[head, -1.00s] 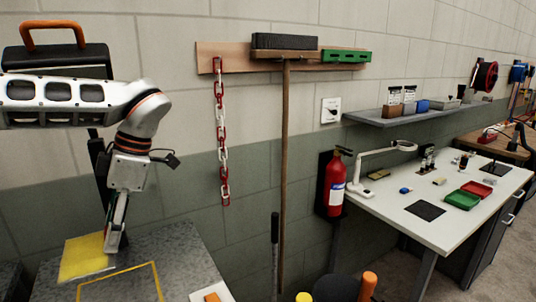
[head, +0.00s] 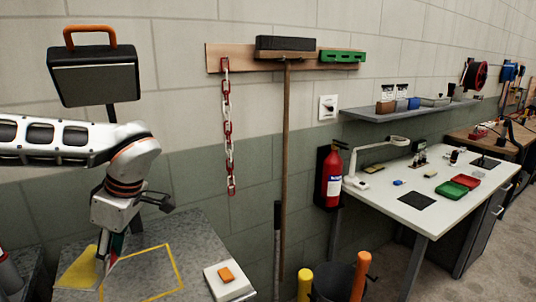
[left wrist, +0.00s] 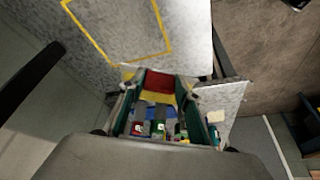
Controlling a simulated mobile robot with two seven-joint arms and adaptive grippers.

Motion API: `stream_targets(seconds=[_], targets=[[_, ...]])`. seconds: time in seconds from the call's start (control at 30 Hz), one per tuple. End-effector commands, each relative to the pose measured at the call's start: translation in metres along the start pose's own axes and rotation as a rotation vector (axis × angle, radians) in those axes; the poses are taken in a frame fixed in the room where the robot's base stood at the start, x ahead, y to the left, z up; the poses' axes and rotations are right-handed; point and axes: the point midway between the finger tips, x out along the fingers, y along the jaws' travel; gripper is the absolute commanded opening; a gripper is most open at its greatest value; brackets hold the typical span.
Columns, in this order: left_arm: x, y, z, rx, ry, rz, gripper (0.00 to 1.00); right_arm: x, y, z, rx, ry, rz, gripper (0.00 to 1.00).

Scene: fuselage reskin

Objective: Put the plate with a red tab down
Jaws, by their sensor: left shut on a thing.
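My left gripper (head: 104,266) points down over the grey speckled table (head: 190,243) at the lower left of the head view. It is shut on a plate. In the left wrist view, a red tab with yellow below it (left wrist: 160,83) shows between the fingers of the left gripper (left wrist: 165,105). In the head view, a yellow plate surface (head: 76,270) shows just left of the fingers, and the red tab is hidden. I cannot tell whether the plate touches the table. A yellow outline (head: 178,270) is marked on the table, right of the fingers. My right gripper is out of view.
A white box with an orange button (head: 227,283) is at the table's right edge. A red extinguisher (head: 332,180) and white workbench (head: 440,220) stand to the right. The table inside the outline looks clear.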

Motion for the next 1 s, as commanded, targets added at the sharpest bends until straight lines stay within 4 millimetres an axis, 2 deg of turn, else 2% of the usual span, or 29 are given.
stream_targets(seconds=[0.1,0.23,0.4,0.5,0.7,1.0], targets=[[0.030,-0.002,0.013,0.285,-0.003,0.112,0.05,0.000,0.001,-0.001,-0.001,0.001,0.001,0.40],[0.058,-0.009,0.040,0.669,-0.006,0.273,0.05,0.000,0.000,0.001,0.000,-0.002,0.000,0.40],[0.074,-0.030,0.085,1.134,-0.005,0.470,0.05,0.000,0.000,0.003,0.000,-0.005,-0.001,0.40],[0.075,-0.042,0.104,1.308,-0.003,0.545,0.05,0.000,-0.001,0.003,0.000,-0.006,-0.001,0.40],[0.074,-0.053,0.120,1.456,0.001,0.606,0.05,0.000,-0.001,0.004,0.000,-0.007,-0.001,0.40],[0.075,-0.054,0.121,1.461,-0.002,0.607,0.05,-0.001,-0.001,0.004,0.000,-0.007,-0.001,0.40]])
